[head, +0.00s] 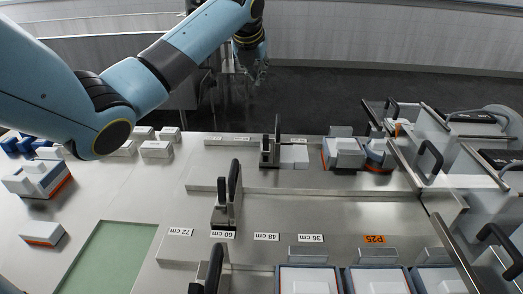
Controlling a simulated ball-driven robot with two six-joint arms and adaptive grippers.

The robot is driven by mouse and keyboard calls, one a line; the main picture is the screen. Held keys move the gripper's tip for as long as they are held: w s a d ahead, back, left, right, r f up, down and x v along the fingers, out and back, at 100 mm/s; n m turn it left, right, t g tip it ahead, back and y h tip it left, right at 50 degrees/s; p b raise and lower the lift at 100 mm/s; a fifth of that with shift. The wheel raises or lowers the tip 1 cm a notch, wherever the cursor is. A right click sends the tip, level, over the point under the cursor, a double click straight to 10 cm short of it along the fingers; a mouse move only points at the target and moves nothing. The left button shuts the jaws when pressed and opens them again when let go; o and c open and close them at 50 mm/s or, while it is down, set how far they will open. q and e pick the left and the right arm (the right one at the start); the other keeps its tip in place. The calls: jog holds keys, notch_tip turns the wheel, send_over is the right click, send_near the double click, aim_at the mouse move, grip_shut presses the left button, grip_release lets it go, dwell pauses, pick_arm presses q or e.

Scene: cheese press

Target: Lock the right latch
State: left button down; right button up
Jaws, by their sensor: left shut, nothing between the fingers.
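My left arm comes in from the left, and its gripper (256,72) hangs over the dark floor beyond the far edge of the worktop. It is small in the picture, shut and empty, well apart from everything on the worktop. Black upright levers on metal blocks stand on the press rails: a far one (277,138), a middle one (235,182) and a near one (212,272) cut by the bottom edge. Black loop handles (430,160) sit on the metal frames at the right. I cannot tell which part is the right latch. My right gripper is not in view.
White and grey blocks (345,150) stand at the far right of the steel worktop (320,212). Trays with white blocks (309,281) line the near edge. More blocks (40,178) lie at the left, by a green panel (108,258). The middle rail is clear beyond its lever.

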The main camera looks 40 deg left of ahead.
aim_at(266, 142)
pick_arm(q)
notch_tip(266, 142, down, 22)
jog(key=b, duration=1.9)
jog(key=shift+g, duration=0.3)
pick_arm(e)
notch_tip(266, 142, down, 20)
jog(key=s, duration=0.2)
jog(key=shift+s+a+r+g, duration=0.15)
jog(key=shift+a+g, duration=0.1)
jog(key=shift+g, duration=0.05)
pick_arm(q)
jog(key=shift+s, duration=0.1)
jog(key=shift+f, duration=0.1)
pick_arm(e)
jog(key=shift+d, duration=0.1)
